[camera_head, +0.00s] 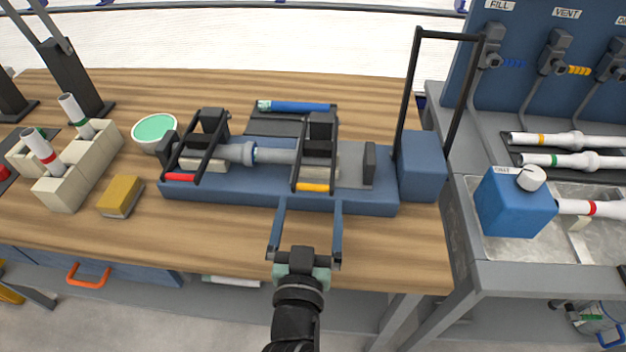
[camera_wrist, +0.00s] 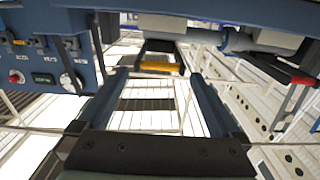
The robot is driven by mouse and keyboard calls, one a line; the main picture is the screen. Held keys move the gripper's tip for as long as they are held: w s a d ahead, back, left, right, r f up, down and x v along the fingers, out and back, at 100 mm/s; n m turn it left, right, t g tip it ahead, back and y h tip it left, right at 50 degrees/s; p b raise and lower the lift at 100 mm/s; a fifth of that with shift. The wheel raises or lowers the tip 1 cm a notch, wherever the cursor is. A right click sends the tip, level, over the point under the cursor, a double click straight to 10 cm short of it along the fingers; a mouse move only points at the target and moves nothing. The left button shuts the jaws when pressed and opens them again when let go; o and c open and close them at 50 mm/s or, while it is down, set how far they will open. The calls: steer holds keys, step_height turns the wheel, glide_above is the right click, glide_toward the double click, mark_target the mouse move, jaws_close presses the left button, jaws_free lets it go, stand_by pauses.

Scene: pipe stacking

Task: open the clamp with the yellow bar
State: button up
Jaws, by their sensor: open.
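The clamp with the yellow bar (camera_head: 313,187) is a black frame on the right part of the blue fixture (camera_head: 240,193). Its arms lie down toward the front, with the yellow bar low at the fixture's front side. A grey pipe (camera_head: 275,156) runs lengthwise through the fixture, partly hidden by the clamp. My gripper (camera_head: 309,202) is open and empty, its two blue fingers pointing at the yellow bar from the front. In the wrist view, the yellow bar (camera_wrist: 160,67) appears centred between the fingertips (camera_wrist: 160,76); contact does not show.
A second clamp with a red bar (camera_head: 180,177) is to the left. A blue bar (camera_head: 303,106) lies behind. A tall black handle (camera_head: 408,90) rises at the fixture's right end. A yellow sponge-like block (camera_head: 120,196) and a green-topped bowl (camera_head: 155,131) stand left. The table front is clear.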

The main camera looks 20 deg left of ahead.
mark_target(312, 189)
steer(key=shift+p+x, duration=0.9)
steer(key=shift+x, duration=1.9)
jaws_close()
steer(key=shift+a+r, duration=0.1)
